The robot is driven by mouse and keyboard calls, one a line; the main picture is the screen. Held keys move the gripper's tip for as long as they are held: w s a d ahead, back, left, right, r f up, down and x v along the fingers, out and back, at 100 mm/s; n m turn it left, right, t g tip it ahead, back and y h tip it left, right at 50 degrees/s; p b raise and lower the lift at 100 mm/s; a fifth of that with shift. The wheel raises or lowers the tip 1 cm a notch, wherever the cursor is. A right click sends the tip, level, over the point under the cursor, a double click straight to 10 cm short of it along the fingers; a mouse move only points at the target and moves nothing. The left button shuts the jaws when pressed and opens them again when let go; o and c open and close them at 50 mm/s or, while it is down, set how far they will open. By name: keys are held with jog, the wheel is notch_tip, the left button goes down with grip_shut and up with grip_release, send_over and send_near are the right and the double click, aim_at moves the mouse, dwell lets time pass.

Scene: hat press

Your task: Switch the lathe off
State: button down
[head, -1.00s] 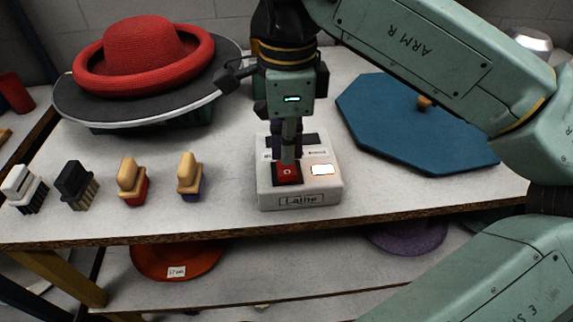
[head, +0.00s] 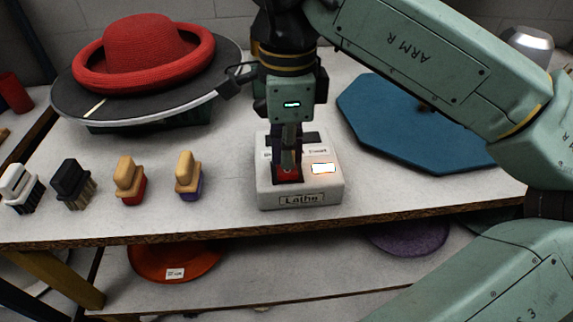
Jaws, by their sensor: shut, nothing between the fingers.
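The white control box labelled "Lathe" (head: 300,199) stands near the table's front edge. Its red switch (head: 279,176) is at the front left of the top, largely hidden by my gripper. A small lit window (head: 323,169) glows white with an orange rim beside it. My gripper (head: 288,170) points straight down, shut and empty, with its tips at the red switch; I cannot tell how far the switch is pressed. The lathe's dark round disc (head: 75,103) carries a red hat (head: 145,42) at the back left.
Several brushes (head: 130,180) stand in a row left of the box. A blue octagonal board (head: 400,130) lies to the right. Below are an orange hat (head: 175,262) and a purple one (head: 408,238). The table between brushes and box is clear.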

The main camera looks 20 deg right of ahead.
jog(key=shift+f+b, duration=0.6)
jog(key=shift+f, duration=0.15)
dwell(0.3)
jog(key=shift+r+p, duration=2.55)
jog(key=shift+r, duration=1.05)
jog(key=shift+f, duration=0.1)
